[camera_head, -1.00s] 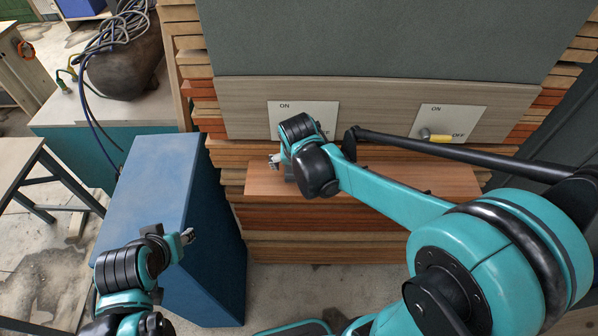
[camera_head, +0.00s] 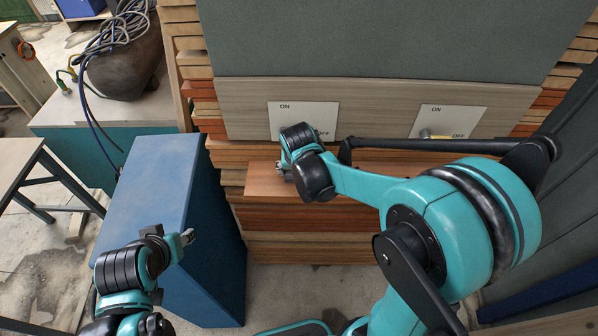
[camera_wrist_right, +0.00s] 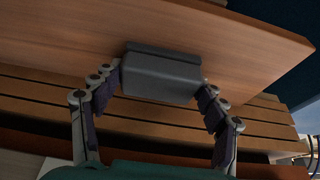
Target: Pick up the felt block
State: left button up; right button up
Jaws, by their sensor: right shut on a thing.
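The felt block (camera_wrist_right: 162,76) is a dark grey block in the right wrist view, at the wooden ledge. My right gripper (camera_wrist_right: 160,86) has a finger on each side of it and is shut on it. I cannot tell whether the block still touches the ledge. In the head view my right gripper (camera_head: 284,170) is over the left part of the ledge, and the block is hidden or too small to make out. My left gripper (camera_head: 187,237) is over the blue cabinet, away from the block; its jaws are too small to read.
The reddish wooden ledge (camera_head: 370,170) juts from a stack of planks. The blue cabinet (camera_head: 160,180) stands left of the ledge. Coiled cables (camera_head: 118,35) lie further back.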

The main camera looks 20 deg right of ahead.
jog(key=shift+r, duration=0.15)
jog(key=shift+r, duration=0.25)
jog(key=v, duration=0.3)
jog(key=shift+w+d+r, duration=0.15)
jog(key=shift+w+r, duration=0.1)
jog(key=shift+r, duration=0.25)
jog(key=s+r, duration=0.6)
jog(key=s, duration=0.5)
jog(key=shift+r+p, duration=0.25)
jog(key=shift+p, duration=0.1)
